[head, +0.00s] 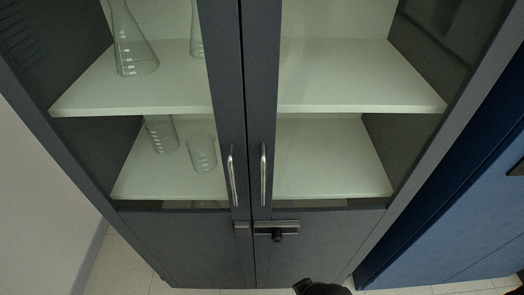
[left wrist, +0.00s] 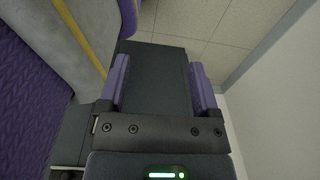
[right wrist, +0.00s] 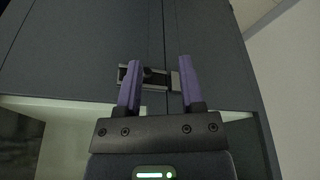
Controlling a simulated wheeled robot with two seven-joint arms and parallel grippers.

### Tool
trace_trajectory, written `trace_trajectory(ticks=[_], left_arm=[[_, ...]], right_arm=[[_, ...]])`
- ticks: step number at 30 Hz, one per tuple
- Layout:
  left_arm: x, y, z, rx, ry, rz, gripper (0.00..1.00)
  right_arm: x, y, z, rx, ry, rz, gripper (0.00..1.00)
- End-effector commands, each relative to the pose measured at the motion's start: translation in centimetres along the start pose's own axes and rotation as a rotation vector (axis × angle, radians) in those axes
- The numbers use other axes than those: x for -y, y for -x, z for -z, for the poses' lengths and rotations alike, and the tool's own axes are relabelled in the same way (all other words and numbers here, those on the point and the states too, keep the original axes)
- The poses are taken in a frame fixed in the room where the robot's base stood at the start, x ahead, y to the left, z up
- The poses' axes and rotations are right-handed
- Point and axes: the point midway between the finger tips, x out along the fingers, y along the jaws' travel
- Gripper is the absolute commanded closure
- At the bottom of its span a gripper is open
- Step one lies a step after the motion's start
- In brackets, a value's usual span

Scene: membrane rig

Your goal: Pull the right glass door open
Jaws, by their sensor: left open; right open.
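The right glass door (head: 355,60) of the grey cabinet appears closed against the left glass door (head: 226,60) in the head view. Its upright metal handle (head: 263,175) is beside the centre seam, right of the left door's handle (head: 232,175). Below the handles, a latch (head: 277,231) with a dark knob sits right of the seam, facing a small catch (head: 242,229) on the left. My right gripper (right wrist: 158,85) is open and empty, with the latch (right wrist: 130,76) behind its fingers in the right wrist view. My left gripper (left wrist: 160,80) is open and empty, pointing toward the floor.
Glass flasks (head: 133,45) and beakers (head: 202,152) stand on white shelves behind the left door. The shelves (head: 340,85) behind the right door look empty. A blue cabinet (head: 455,215) stands close on the right. A pale wall (head: 40,190) is at the left.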

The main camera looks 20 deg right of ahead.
Motion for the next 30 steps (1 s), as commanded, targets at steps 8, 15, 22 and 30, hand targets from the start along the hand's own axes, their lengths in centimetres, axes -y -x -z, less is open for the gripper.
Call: trace_trajectory(ticks=[8,15,22,30], left_arm=[[-1.0,6.6,1.3,-0.021,0.009,-0.019,0.19],[-1.2,6.8,1.6,-0.026,0.010,-0.021,0.19],[-1.0,6.8,1.6,-0.025,0.009,-0.018,0.19],[-0.8,6.7,1.5,-0.023,0.009,-0.015,0.19]], right_arm=[[3.2,11.8,11.6,-0.537,0.043,0.110,0.51],[3.1,13.1,16.2,-1.000,-0.050,0.015,0.51],[1.0,14.0,16.2,-1.248,-0.184,-0.212,0.51],[-0.6,13.0,20.4,-1.275,-0.197,-0.243,0.51]])
